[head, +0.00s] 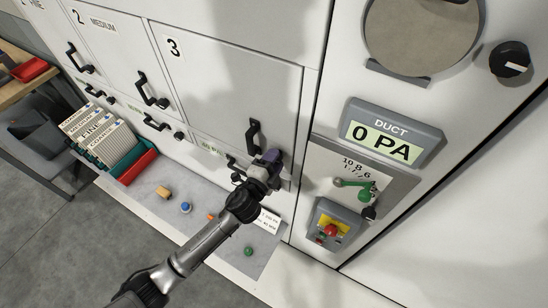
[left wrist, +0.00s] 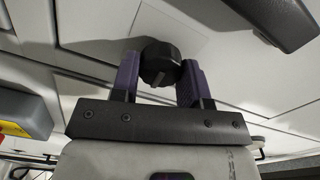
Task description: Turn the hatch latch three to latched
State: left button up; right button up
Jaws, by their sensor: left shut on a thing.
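Hatch three (head: 225,85) is the pale panel marked "3" and looks closed, with a black pull handle (head: 254,136) near its lower right corner. My left gripper (head: 271,160) reaches to the panel just below and right of that handle. In the left wrist view, its two purple fingers (left wrist: 160,78) stand on either side of a round black latch knob (left wrist: 160,64) and are shut on it. The knob has a pale line on its face. In the head view the gripper hides this knob. My right gripper is not in view.
Right of the hatch are a "DUCT 0 PA" display (head: 388,135), a green lever (head: 355,184) and a red button box (head: 333,228). Hatch two (head: 108,45) is to the left. Small loose parts and a rack of filters (head: 100,135) lie below.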

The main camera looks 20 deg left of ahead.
pick_arm(q)
jog(key=shift+m, duration=0.5)
jog(key=o, duration=0.9)
jog(key=shift+s+a, duration=0.35)
jog(key=shift+s, duration=1.9)
jog(key=shift+s+a, duration=0.3)
jog(key=shift+s, duration=2)
jog(key=shift+s+a, duration=0.35)
jog(key=shift+s, duration=1.9)
